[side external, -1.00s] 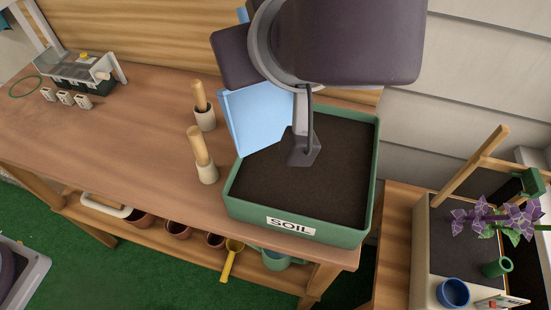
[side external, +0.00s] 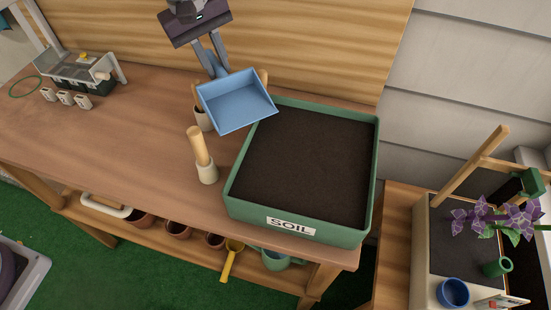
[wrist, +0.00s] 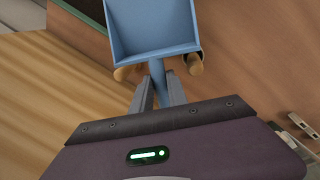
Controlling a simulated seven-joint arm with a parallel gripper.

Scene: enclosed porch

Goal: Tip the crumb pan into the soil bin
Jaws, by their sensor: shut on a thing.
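The light blue crumb pan (side external: 237,105) is held in the air at the bin's far left corner, overlapping that corner in the side view. Its open top faces up toward the side camera and its inside looks bare. The wrist view also shows the pan (wrist: 152,28). My gripper (side external: 217,67) is shut on the pan's handle, behind the pan; the fingers close on it in the wrist view (wrist: 157,92). The green soil bin (side external: 232,202), labelled SOIL, stands on the bench, filled with dark soil. I see no separate crumbs on the soil.
A wooden-handled tool in a pale holder (side external: 207,173) stands left of the bin. A wooden back wall (side external: 320,50) rises behind the bench. The bench's left middle (side external: 110,120) is clear.

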